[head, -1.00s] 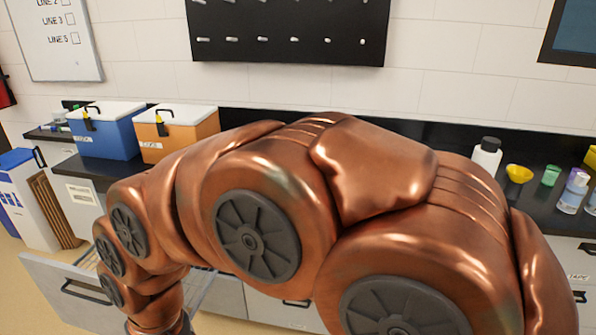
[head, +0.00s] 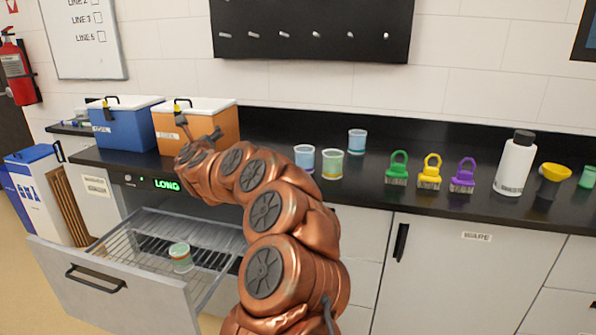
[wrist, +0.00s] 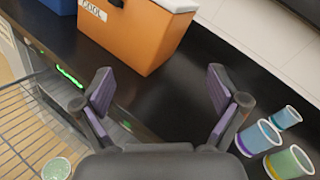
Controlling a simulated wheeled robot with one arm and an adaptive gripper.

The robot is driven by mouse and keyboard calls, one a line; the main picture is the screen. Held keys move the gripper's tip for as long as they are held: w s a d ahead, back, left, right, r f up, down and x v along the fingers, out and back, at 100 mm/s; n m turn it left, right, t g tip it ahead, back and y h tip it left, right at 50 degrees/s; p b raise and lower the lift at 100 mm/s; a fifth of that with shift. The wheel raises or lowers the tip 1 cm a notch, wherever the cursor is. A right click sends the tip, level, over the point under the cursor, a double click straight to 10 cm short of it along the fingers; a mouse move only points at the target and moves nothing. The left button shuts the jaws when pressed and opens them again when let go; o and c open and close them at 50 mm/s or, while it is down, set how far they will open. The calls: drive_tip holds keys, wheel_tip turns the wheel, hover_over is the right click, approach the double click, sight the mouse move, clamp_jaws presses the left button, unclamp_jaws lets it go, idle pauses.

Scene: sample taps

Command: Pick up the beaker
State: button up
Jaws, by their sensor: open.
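Several beaker-like cups are in view. On the black counter in the head view stand a blue-banded beaker (head: 305,158), a green-and-yellow beaker (head: 332,164) and a blue beaker (head: 357,141) behind them. They also show at the lower right of the wrist view (wrist: 258,138). Another beaker with a green top (head: 181,257) sits in the open wire drawer; its top shows at the lower left of the wrist view (wrist: 57,169). My gripper (wrist: 160,82) is open and empty over the counter, in front of the orange cooler and left of the counter beakers.
The orange cooler (head: 206,120) and blue cooler (head: 120,128) stand at the counter's left. The drawer (head: 120,300) is pulled out below a green "LONG" display (head: 167,185). Green, yellow and purple brushes (head: 430,172) and a white bottle (head: 515,163) stand to the right.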

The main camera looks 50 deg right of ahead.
sight(305, 156)
drive_tip(key=s+d+f+m+g+h, duration=0.1)
drive_tip(key=s+d+f+m+g, duration=0.1)
drive_tip(key=d, duration=0.2)
drive_tip(key=s+d+f+m+g+h+b, duration=0.1)
drive_tip(key=s+d+f+m+g+h, duration=0.1)
drive_tip(key=s+d+m, duration=0.1)
drive_tip(key=s+d+f+m+g+h, duration=0.1)
drive_tip(key=s+d+f+m, duration=0.1)
drive_tip(key=d, duration=0.4)
drive_tip(key=shift+s+f+m+g, duration=0.4)
drive_tip(key=shift+s, duration=0.1)
drive_tip(key=s+d+f+m+g, duration=0.1)
drive_tip(key=s+d+m+g, duration=0.1)
drive_tip(key=s, duration=0.1)
drive_tip(key=s+d+f+m+g+h, duration=0.1)
drive_tip(key=s+d+f+m+g, duration=0.1)
drive_tip(key=s+d, duration=0.1)
drive_tip(key=s+d+f+m+g+h+b, duration=0.1)
drive_tip(key=s+d+m+g, duration=0.1)
drive_tip(key=s, duration=0.2)
drive_tip(key=shift+d+f, duration=0.25)
drive_tip(key=shift+s+d, duration=0.1)
drive_tip(key=shift+d, duration=0.15)
drive_tip(key=shift+w+d+p, duration=0.2)
drive_tip(key=shift+d+p, duration=0.2)
drive_tip(key=shift+d, duration=1.4)
drive_tip(key=shift+w+d+p, duration=0.15)
drive_tip(key=shift+d+p, duration=0.2)
drive_tip(key=shift+d, duration=1.45)
drive_tip(key=c, duration=1.1)
